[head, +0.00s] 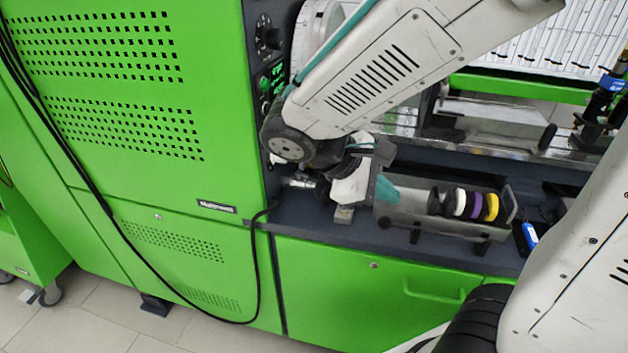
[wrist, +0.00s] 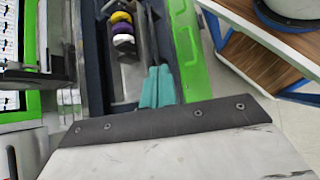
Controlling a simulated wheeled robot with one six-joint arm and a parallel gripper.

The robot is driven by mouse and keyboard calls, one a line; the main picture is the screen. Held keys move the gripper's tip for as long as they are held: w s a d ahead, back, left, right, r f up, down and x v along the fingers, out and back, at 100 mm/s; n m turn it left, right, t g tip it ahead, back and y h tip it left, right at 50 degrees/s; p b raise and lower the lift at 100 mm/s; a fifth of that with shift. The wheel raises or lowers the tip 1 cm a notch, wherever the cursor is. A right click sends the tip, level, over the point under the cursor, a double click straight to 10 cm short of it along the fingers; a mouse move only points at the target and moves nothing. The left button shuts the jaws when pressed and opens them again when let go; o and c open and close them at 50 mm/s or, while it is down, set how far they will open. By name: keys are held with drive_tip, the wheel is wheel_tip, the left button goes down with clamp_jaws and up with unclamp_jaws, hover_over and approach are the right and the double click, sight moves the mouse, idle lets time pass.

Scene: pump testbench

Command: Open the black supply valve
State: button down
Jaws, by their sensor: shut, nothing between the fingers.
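A row of upright round discs sits in a grey trough (head: 395,215) on the bench. The black disc (head: 435,201) is at the left end, followed by a white disc (head: 459,202), a purple disc (head: 476,205) and a yellow disc (head: 491,207). I cannot tell whether the black disc is the supply valve. My gripper (head: 386,189) has teal fingers, shut and empty, at the trough's left end, apart from the black disc. In the wrist view the closed fingers (wrist: 157,88) point toward the trough, beside the row, with the black disc (wrist: 127,50) nearest.
A green cabinet (head: 120,100) with a dark control panel (head: 268,60) stands at left. A black fitting with a blue part (head: 600,100) is at back right. A blue-and-white item (head: 529,236) lies right of the trough. A black cable (head: 255,260) hangs in front.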

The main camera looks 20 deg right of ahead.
drive_tip(key=w+a+f+n+t+h, duration=0.4)
drive_tip(key=w+a+n+h, duration=0.1)
drive_tip(key=w+n, duration=0.2)
drive_tip(key=n+t, duration=0.9)
approach(322, 174)
drive_tip(key=x, duration=0.6)
drive_tip(key=shift+w+d, duration=0.25)
drive_tip(key=shift+w, duration=0.05)
drive_tip(key=shift+x, duration=0.8)
drive_tip(key=shift+d, duration=0.1)
drive_tip(key=shift+s, duration=0.1)
